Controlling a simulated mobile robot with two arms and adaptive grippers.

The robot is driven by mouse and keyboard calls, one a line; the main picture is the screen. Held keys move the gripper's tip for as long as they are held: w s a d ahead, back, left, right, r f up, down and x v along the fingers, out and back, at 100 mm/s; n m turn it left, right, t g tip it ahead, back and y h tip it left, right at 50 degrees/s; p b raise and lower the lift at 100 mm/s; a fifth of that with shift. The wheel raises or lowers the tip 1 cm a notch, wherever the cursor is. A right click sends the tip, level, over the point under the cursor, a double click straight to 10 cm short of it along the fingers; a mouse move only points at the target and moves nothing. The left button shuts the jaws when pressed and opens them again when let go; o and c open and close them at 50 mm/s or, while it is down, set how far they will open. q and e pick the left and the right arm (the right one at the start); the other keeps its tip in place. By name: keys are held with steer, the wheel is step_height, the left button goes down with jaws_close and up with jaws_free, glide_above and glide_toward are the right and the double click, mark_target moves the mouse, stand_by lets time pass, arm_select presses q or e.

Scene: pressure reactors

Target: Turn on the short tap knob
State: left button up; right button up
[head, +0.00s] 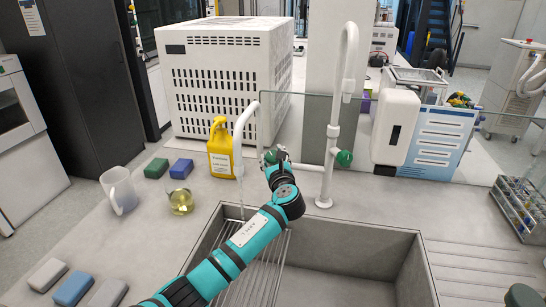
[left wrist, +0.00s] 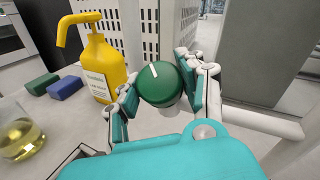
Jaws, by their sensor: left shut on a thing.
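The short tap's green round knob (left wrist: 160,84) sits between the two fingers of my left gripper (left wrist: 158,92) in the left wrist view. The fingers are closed in on its sides, and a white mark on its face tilts to the upper left. In the head view my left gripper (head: 275,157) is at the short tap, beside its white spout (head: 239,140), and largely hides the knob. A thin pale line shows below the spout; I cannot tell whether it is water. My right gripper is not in view.
A tall white tap (head: 331,150) with another green knob (head: 344,158) stands just right of my gripper. A yellow pump bottle (head: 220,155), a flask (head: 181,203) and a jug (head: 122,190) stand left of the sink (head: 370,243). A glass panel is behind the taps.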

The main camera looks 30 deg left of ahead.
arm_select(q)
steer(key=shift+n+g+y, duration=0.7)
steer(key=shift+n+g, duration=0.1)
steer(key=shift+n, duration=0.4)
steer(key=o, duration=0.9)
steer(key=v, duration=1.2)
steer(key=shift+d, duration=0.15)
steer(key=shift+w, duration=0.1)
